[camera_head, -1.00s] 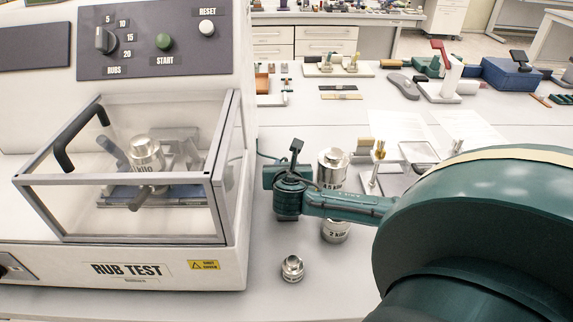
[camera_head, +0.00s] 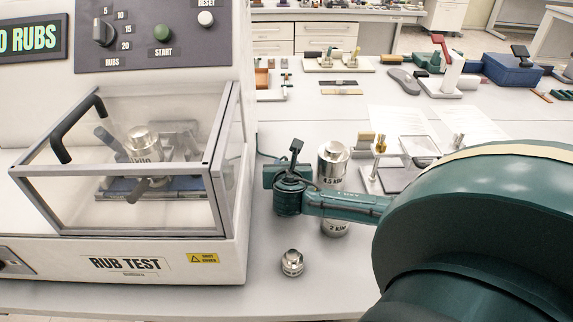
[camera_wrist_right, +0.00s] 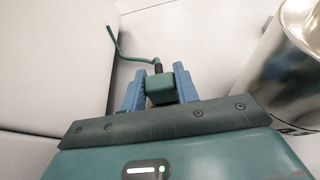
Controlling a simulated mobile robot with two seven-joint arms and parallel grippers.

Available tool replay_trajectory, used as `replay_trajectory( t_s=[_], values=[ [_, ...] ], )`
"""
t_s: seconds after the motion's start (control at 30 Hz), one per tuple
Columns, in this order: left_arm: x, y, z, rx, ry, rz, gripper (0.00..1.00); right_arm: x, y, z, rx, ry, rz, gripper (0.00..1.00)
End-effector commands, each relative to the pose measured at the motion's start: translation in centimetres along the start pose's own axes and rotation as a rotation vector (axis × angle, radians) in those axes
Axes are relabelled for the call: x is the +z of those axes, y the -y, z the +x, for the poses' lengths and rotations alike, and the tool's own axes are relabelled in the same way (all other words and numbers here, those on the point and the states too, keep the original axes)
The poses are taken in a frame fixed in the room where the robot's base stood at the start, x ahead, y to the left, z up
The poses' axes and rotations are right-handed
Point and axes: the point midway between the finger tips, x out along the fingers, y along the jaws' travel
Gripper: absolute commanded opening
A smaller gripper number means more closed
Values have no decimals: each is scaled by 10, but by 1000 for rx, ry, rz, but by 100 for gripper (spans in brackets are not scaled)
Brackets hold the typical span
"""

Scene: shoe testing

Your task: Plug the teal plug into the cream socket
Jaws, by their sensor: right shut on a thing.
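The teal plug (camera_wrist_right: 160,88) sits between the two blue fingers of my right gripper (camera_wrist_right: 158,84) in the right wrist view, which are shut on it. A dark piece and a green cord lead from the plug up and to the left. In the head view my right gripper (camera_head: 273,176) is beside the right side of the rub tester, with the cord (camera_head: 264,155) just above it; its fingers and the plug are hidden there. I cannot make out the cream socket in either view. My left gripper is not in view.
The rub tester (camera_head: 160,262) fills the left, its display (camera_head: 18,40) lit with "0 RUBS". Metal weights stand close by my right gripper: a tall one (camera_head: 333,160), a 2 kilo one (camera_head: 335,228) and a small one (camera_head: 292,262). Bare table lies in front.

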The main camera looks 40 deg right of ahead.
Motion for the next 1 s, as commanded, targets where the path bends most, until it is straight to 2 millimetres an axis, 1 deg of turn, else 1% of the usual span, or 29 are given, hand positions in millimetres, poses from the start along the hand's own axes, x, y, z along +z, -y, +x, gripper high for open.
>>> replay_trajectory(
  t_s=[0.03,0.07,0.33,0.67,0.73,0.83,1.0],
  values=[
    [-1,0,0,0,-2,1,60,-3,0,0,0,-7,-2,8],
    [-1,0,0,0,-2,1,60,-4,0,0,0,-7,-2,33],
    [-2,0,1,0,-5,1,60,-2,0,0,0,-5,-1,55],
    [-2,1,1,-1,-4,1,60,-2,0,0,0,-4,-1,56],
    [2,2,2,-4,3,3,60,-2,0,-2,1,-4,-1,56],
    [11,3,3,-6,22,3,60,-2,-1,-21,5,-5,-2,56],
    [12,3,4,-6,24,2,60,-2,-1,-62,5,-5,-1,56]
  ],
)
